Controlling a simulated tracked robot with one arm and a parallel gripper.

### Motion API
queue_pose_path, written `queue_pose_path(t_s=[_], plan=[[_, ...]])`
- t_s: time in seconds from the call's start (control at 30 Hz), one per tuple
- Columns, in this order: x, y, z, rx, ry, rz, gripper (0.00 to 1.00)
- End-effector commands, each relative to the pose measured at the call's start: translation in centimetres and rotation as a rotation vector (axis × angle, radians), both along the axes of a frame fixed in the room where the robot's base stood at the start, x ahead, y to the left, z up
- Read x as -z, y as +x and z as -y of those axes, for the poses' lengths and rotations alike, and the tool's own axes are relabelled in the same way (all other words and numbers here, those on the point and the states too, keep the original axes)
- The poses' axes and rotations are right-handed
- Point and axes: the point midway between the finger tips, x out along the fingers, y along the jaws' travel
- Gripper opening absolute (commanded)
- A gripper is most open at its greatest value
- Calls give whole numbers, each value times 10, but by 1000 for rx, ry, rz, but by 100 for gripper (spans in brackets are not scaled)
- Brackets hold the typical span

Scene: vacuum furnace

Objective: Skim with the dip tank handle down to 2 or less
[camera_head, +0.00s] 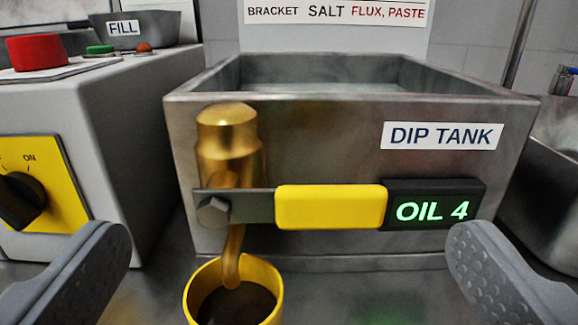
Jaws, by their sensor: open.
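The dip tank (345,150) is a grey metal basin straight ahead, with a "DIP TANK" label on its front. Its handle (330,207) is a yellow grip on a grey lever, lying level across the front and pivoting at a bolt at its left end. A dark display (433,205) to the right of the grip reads "OIL 4" in green. A brass spout (229,150) hangs over a yellow cup (270,300) holding dark liquid. My gripper (288,260) is open and empty, its fingers wide apart on either side in front of the handle, not touching it.
On the left, a grey cabinet (130,120) carries a red button (40,52), a green button (100,49) and a black knob (20,200) on a yellow plate. A "FILL" bin (150,27) stands behind it. Another metal basin (550,150) stands at right.

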Motion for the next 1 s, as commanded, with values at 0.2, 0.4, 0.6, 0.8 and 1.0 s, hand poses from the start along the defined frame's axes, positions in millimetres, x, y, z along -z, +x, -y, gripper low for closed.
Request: queue_pose_path(t_s=[0.2, 0.4, 0.6, 0.8, 1.0], plan=[[3, 18, 0, 0, 0, -2, 99], [1, 31, 0, 0, 0, 0, 99], [1, 40, 0, 0, 0, 0, 99], [1, 42, 0, 0, 0, 0, 99], [0, 42, 0, 0, 0, 0, 99]])
